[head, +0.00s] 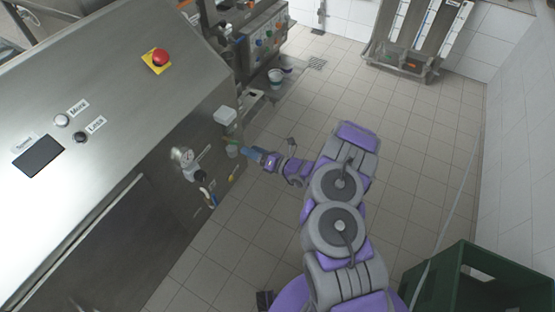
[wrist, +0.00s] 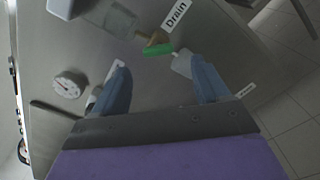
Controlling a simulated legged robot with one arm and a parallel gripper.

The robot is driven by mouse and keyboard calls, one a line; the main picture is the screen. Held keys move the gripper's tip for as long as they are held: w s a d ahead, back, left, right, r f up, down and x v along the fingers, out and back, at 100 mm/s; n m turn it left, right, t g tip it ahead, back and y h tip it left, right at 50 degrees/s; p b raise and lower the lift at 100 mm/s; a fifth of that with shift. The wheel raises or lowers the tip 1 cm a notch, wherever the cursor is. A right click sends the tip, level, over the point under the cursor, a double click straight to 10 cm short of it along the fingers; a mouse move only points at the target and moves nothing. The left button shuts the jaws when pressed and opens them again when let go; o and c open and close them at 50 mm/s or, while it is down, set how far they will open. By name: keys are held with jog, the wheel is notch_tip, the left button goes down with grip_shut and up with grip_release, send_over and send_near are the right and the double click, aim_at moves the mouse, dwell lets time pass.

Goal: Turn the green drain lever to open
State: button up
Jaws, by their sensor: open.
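The green drain lever (wrist: 158,50) shows in the wrist view at the top middle, on a brass fitting (wrist: 152,38) beside the white "Drain" label (wrist: 176,14). My gripper (wrist: 155,72) is open, its two blue fingers spread, with the lever beyond and between the fingertips. I cannot tell whether it touches the lever. In the head view my gripper (head: 250,153) reaches the right end of the steel machine (head: 140,150). The lever is too small to make out clearly there.
A pressure gauge (wrist: 69,86) sits left of my gripper in the wrist view. A red emergency button (head: 160,57) is on the machine's top. Cups (head: 276,76) stand at the back. A green crate (head: 470,280) is at the lower right. The tiled floor between is clear.

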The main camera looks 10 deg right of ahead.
jog(key=p+v, duration=0.2)
jog(key=v, duration=1)
jog(key=shift+p, duration=0.3)
jog(key=shift+w, duration=0.1)
jog(key=shift+c, duration=0.2)
